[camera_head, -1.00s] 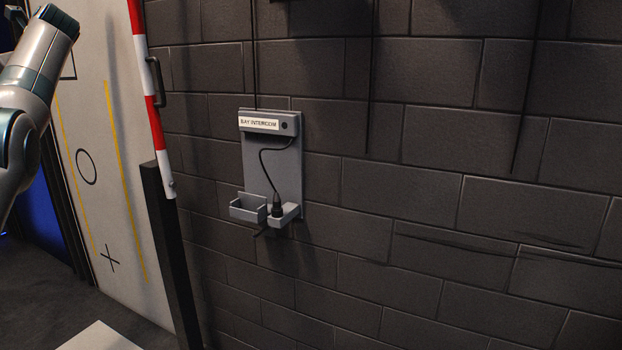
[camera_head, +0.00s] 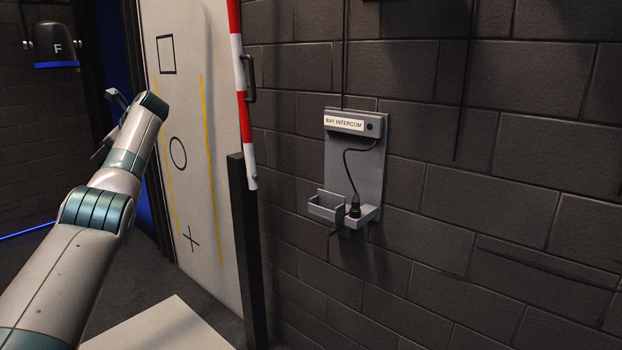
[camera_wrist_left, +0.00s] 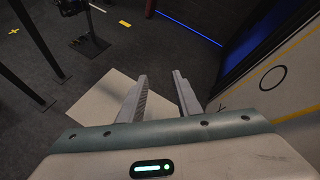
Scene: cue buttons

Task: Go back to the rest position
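My right gripper is in neither view.
A grey intercom unit (camera_head: 357,165) with two small holders is on the dark block wall, a corded black piece in the right holder. A red-and-white pole (camera_head: 241,95) stands above a dark post (camera_head: 245,250). A pale slab (camera_head: 165,325) lies low, with open floor around it.

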